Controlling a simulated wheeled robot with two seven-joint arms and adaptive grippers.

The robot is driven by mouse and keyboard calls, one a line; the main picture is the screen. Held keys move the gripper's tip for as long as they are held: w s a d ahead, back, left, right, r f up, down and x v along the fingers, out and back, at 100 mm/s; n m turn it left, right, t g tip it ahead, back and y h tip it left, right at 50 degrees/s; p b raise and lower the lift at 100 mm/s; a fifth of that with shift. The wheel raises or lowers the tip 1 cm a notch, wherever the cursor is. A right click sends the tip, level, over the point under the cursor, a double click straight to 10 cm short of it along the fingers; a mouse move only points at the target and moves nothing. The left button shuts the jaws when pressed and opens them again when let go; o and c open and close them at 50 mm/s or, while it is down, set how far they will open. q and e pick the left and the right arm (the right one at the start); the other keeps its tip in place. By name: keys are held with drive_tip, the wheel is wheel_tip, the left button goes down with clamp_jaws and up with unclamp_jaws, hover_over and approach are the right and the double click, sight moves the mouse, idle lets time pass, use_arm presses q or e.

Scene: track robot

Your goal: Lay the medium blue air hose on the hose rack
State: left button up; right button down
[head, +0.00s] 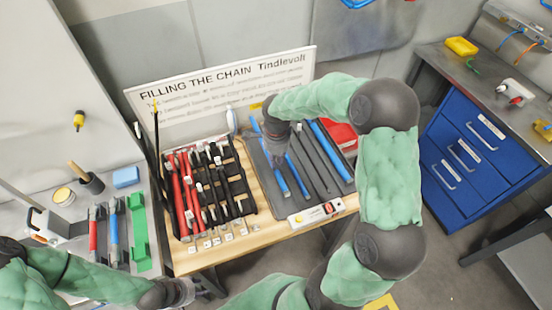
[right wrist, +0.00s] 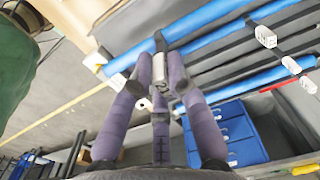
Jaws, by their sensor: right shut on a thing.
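Blue hoses and black hoses lie side by side on a grey tray-like rack (head: 318,198) on the right half of the wooden table. My right gripper (head: 277,152) reaches down over the left part of this rack. In the right wrist view its fingers (right wrist: 160,88) are closed around a blue hose (right wrist: 122,64) near a metal fitting (right wrist: 158,70). The arm hides part of the hose, and I cannot tell whether it touches the rack. Another blue hose (head: 331,150) lies further right. My left gripper (head: 182,291) is low at the left bench; its fingers are unclear.
A black rack (head: 248,200) with red and black pieces stands left of the grey one. A white sign (head: 215,90) stands behind. The left bench holds a green holder (head: 138,232) and a blue block (head: 125,177). A blue drawer cabinet (head: 465,150) stands at right.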

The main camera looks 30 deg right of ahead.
sight(276, 169)
drive_tip(key=shift+f+b, duration=3.6)
drive_tip(key=shift+f, duration=0.95)
drive_tip(key=c, duration=1.1)
unclamp_jaws()
wheel_tip(276, 169, up, 12)
drive_tip(key=shift+s, duration=0.1)
